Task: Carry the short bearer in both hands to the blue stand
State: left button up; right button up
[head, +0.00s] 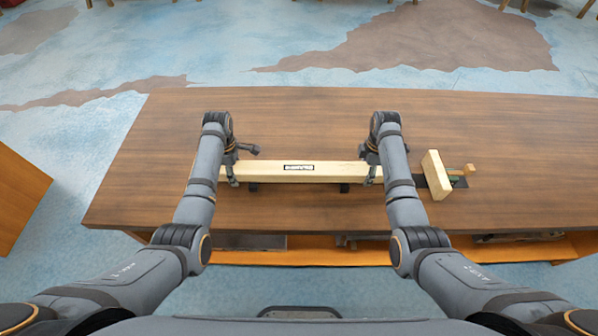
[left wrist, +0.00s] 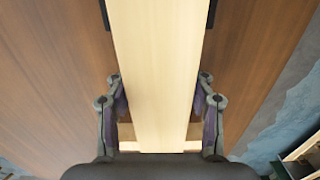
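The short bearer (head: 299,172) is a long pale wooden beam with a dark-framed label, lying left to right above the table. In the left wrist view its near part (left wrist: 160,70) runs up the picture between the fingers. My left gripper (head: 232,170) straddles the bearer near its left end; in the left wrist view both fingers (left wrist: 160,100) lie close along its two sides and look shut on it. My right gripper (head: 374,170) straddles the bearer near its right end; its finger contact is too small to tell. I cannot make out a blue stand.
The brown wooden table (head: 300,120) is clear behind the bearer. Small dark supports (head: 253,187) show at the bearer's front edge. A pale wooden block (head: 436,175) with a small peg stands right of my right gripper. A lower shelf (head: 330,257) shows under the table's front edge.

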pick_arm(q)
grip_shut()
pick_arm(e)
grip_shut()
pick_arm(q)
jog(key=shift+r, duration=0.1)
pick_arm(e)
jog(key=shift+r, duration=0.1)
